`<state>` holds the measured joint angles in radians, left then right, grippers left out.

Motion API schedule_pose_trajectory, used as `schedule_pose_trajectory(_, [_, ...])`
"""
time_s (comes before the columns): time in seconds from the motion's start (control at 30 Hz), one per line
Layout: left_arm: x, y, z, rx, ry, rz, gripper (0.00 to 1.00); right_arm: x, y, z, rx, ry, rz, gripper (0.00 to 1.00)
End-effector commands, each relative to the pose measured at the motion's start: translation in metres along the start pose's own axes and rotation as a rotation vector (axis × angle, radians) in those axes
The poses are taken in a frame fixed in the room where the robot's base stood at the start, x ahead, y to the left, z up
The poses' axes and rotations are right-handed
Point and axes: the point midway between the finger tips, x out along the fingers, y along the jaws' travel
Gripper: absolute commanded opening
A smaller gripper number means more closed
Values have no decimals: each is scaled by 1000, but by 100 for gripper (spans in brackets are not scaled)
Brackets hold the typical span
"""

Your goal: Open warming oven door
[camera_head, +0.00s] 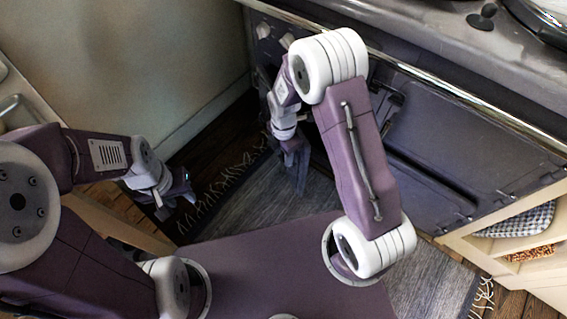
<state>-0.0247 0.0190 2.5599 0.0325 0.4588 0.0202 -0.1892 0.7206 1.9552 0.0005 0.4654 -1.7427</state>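The dark front of the range (435,135) runs from the upper left to the right, below a bright metal rail. It has several dark door panels, and I cannot tell for sure which is the warming oven door. My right arm crosses in front of it and hides part of its left side. My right gripper (295,172) points down near the left part of this front. I cannot tell whether it touches a door or handle, or whether its fingers are apart. My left gripper (174,200) is low at the left, away from the range, its dark fingers apart and empty.
The metal rail (420,75) edges the worktop above the doors. Control knobs (263,30) sit at the range's upper left. A fringed grey rug (250,205) covers the floor. A wooden shelf unit (545,255) with a checked cloth stands at the right. A pale wall rises behind.

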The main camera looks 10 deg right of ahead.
Motion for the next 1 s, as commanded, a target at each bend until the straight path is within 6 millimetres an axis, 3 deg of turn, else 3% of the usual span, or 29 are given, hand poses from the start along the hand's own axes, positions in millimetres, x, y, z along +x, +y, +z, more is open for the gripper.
schedule_pose_trajectory(0.03, [12, 0, 1, 0, 0, 0, 36, 17, 0, 0, 0, 0, -2, 39])
schedule_pose_trajectory(0.2, [21, 0, 2, 0, 0, 0, 36, 36, 0, 0, -1, 0, -1, 39])
schedule_pose_trajectory(0.5, [21, 0, 2, 0, 0, 0, 36, 38, 0, 0, -1, 0, 0, 39])
schedule_pose_trajectory(0.53, [21, 0, 2, 0, 0, 0, 36, 38, 0, 0, -1, 0, 0, 36])
schedule_pose_trajectory(0.67, [21, 0, 2, 0, 0, 0, 36, 38, 0, 0, -1, 0, 0, 0])
schedule_pose_trajectory(1.0, [21, 0, 2, 0, 0, 0, 36, 38, 0, 0, -1, 0, -1, 0])
